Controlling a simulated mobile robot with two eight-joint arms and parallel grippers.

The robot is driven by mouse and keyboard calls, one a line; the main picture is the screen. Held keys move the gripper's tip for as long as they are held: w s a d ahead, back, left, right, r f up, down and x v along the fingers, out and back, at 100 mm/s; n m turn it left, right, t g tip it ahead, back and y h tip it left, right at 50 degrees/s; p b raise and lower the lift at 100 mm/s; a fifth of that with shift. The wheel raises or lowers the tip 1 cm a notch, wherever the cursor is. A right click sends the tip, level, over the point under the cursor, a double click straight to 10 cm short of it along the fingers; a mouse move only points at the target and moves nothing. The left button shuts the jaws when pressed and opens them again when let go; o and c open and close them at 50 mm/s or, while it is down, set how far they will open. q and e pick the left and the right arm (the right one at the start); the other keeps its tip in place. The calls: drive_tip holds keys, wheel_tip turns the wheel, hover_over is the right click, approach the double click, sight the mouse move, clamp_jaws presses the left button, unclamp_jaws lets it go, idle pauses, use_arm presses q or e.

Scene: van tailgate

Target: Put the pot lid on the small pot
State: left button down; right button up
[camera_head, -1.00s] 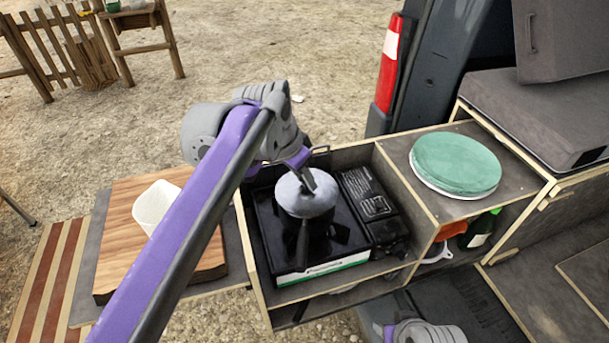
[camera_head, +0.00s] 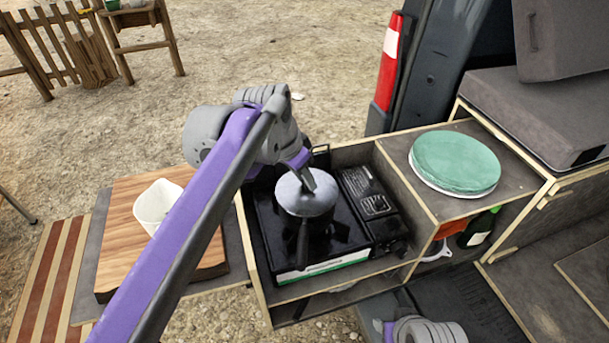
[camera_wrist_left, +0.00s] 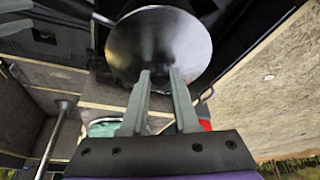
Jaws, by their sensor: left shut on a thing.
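The pot lid (camera_head: 291,196) is a round silver-grey disc over the small pot, whose dark handle (camera_head: 303,240) points toward the front. The pot stands on the black camping stove (camera_head: 270,232); its body is mostly hidden under the lid. My left gripper (camera_head: 307,184) is above the lid, with its fingers at the lid's middle, shut on it. In the left wrist view the lid (camera_wrist_left: 160,45) fills the space beyond the fingers, and a dark handle shows at its upper left. I cannot tell whether the lid rests fully on the rim.
A green round stack (camera_head: 455,160) sits on the shelf at right. Wooden box walls surround the stove. A bottle (camera_head: 478,228) stands in the lower compartment.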

use_arm(q)
drive_tip(key=shift+c, duration=0.6)
unclamp_jaws()
drive_tip(key=shift+r, duration=0.1)
drive_tip(key=shift+r+p, duration=2.8)
drive_tip(key=shift+r, duration=0.7)
drive_tip(key=shift+f, duration=0.1)
